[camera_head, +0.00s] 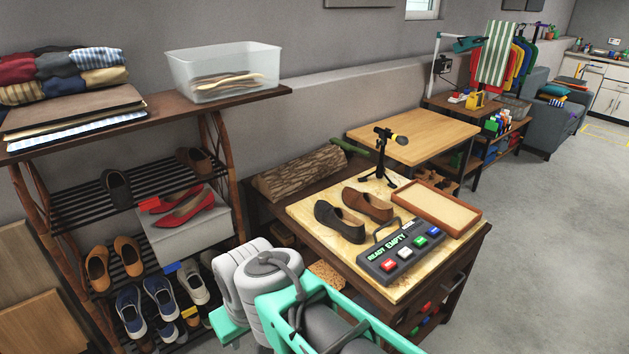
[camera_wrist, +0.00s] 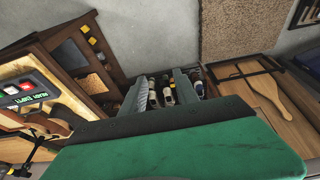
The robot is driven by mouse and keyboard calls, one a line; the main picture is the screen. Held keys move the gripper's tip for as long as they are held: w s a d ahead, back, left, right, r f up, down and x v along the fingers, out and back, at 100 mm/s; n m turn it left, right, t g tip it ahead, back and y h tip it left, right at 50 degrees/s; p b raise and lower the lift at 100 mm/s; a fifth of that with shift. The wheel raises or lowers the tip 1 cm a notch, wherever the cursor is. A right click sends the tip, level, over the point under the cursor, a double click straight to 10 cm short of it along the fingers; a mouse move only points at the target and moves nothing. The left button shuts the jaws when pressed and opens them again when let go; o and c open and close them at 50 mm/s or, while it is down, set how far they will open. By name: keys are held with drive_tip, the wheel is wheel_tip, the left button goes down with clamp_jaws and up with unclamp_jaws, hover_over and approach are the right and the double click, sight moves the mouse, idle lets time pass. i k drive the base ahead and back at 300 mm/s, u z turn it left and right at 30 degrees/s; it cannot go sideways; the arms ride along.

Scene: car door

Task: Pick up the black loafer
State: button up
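A black loafer (camera_head: 338,222) lies on the light board on the workbench in the head view, beside a brown loafer (camera_head: 367,205). Another dark shoe (camera_head: 117,188) sits on the upper level of the shoe rack at left. My grey and teal arm fills the bottom middle of the head view, in front of the bench; its fingertips cannot be made out there. In the wrist view a large green part with a dark edge, seemingly my gripper (camera_wrist: 180,145), covers the bottom. A brown shoe (camera_wrist: 45,122) shows at its left.
Near the loafers are a button panel (camera_head: 400,253), a shallow wooden tray (camera_head: 436,206) and a microphone on a tripod (camera_head: 384,150). The shoe rack (camera_head: 95,210) holds several pairs and red heels (camera_head: 184,212). Open floor (camera_head: 560,240) lies to the right.

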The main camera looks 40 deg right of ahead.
sight(353, 229)
drive_tip(key=z, duration=0.6)
drive_tip(key=i, duration=1)
drive_tip(key=z, duration=0.4)
